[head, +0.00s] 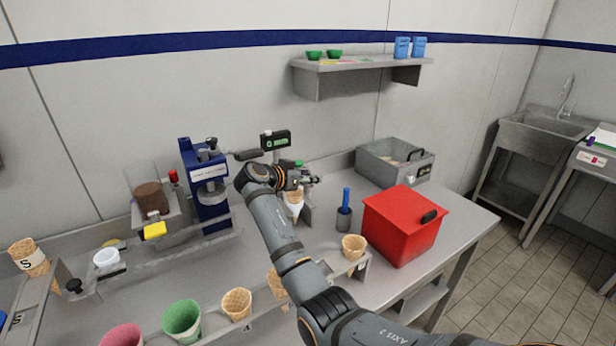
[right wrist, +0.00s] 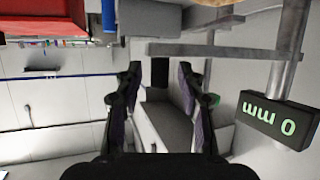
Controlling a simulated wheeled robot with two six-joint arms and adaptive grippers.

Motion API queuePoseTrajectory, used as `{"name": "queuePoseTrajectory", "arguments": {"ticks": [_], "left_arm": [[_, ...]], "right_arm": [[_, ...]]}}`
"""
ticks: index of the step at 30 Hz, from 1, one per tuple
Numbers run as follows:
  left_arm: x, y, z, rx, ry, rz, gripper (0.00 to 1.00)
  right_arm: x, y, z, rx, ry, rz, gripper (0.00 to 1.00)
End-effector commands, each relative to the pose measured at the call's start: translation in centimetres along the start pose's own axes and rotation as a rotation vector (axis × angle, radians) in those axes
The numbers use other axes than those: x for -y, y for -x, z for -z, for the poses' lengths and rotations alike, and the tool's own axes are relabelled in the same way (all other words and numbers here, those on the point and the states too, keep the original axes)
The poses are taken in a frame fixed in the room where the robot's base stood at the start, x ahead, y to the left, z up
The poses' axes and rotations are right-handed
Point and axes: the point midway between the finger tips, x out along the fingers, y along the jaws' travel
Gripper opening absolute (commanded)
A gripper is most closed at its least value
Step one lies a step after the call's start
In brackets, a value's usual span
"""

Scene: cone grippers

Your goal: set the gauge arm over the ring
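The gauge display (head: 275,140), a black box with green digits, stands behind my right wrist. In the right wrist view the display (right wrist: 270,120) appears upside down and reads 0 mm. Its grey post (right wrist: 290,50) carries a level gauge arm (right wrist: 220,51) with a dark block (right wrist: 158,82) at its end. My right gripper (right wrist: 160,97) is open, its fingers on either side of the block in the picture; no contact is clear. In the head view my right gripper (head: 300,180) is partly hidden by its wrist. A cone (head: 295,210) stands below it. The ring cannot be made out clearly. My left gripper is out of view.
A blue press (head: 205,185) stands left of my right wrist. A red bin (head: 403,225), a blue-handled tool in a cup (head: 344,218) and a grey metal box (head: 385,163) stand to the right. Several cones, including a green one (head: 182,322), line the front.

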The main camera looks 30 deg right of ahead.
Motion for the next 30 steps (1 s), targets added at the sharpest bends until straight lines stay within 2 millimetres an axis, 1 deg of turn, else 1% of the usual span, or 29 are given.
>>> {"name": "queuePoseTrajectory", "arguments": {"ticks": [2,5,12,15,18,24,25,30], "left_arm": [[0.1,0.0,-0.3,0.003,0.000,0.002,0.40],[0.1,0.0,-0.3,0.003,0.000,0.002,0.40],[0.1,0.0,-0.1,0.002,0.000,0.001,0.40],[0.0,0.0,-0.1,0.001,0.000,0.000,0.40],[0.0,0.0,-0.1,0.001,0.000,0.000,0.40],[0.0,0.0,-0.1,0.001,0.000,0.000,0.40],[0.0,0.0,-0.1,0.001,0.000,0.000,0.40],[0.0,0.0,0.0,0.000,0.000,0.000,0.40]], "right_arm": [[0.0,0.1,0.0,0.000,0.000,0.000,0.39],[0.1,1.1,-0.1,0.001,-0.001,0.002,0.39],[0.1,5.7,-0.1,0.002,0.000,0.003,0.39],[0.1,6.9,-0.1,0.001,0.000,0.002,0.39],[0.0,7.5,-0.1,0.001,0.000,0.000,0.39],[0.0,7.5,0.0,0.000,0.000,0.000,0.39],[0.0,7.5,0.0,0.000,0.000,0.000,0.38],[0.0,7.5,0.0,0.000,0.000,0.000,0.15]]}}
